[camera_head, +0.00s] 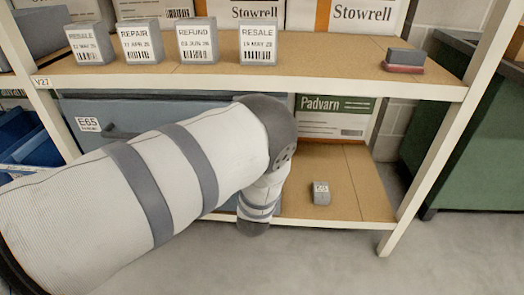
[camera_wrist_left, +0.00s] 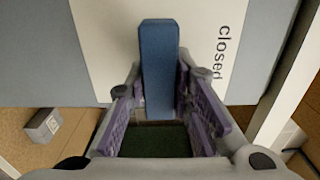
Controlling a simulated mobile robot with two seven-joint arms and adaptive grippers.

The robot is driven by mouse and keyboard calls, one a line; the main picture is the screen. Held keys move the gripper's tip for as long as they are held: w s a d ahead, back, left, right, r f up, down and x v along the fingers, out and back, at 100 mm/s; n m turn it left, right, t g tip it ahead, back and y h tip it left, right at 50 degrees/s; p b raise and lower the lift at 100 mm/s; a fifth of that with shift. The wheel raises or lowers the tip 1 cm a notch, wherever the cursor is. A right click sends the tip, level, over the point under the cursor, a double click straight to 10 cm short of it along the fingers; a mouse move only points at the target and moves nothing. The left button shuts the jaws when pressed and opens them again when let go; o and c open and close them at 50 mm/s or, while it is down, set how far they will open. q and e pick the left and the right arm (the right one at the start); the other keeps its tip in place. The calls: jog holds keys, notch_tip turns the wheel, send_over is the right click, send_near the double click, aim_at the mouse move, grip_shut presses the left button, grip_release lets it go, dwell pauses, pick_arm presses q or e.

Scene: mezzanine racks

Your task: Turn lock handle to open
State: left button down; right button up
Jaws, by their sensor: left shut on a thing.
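The lock handle (camera_wrist_left: 160,50) is a blue bar in the left wrist view, on a pale plate (camera_wrist_left: 105,40) printed "closed". The bar lies along the picture's vertical. My left gripper (camera_wrist_left: 157,88) has its purple-padded fingers on both sides of the bar and is shut on it. In the head view my left arm hides this gripper and the lock handle. A blue-grey case (camera_head: 75,108) labelled E65 stands on the lower shelf, partly behind my arm. My right gripper is not in view.
A small grey labelled block (camera_head: 320,193) sits on the lower shelf (camera_head: 352,175), right of my arm. A Padvarn box (camera_head: 333,118) stands behind it. Several label blocks (camera_head: 198,42) line the upper shelf. A white rack post (camera_head: 440,165) and a green bin (camera_head: 470,130) are at right.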

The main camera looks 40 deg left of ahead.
pick_arm(q)
jog(key=c, duration=1.4)
grip_release()
jog(key=shift+s, duration=0.1)
jog(key=v, duration=1.2)
jog(key=shift+a, duration=0.1)
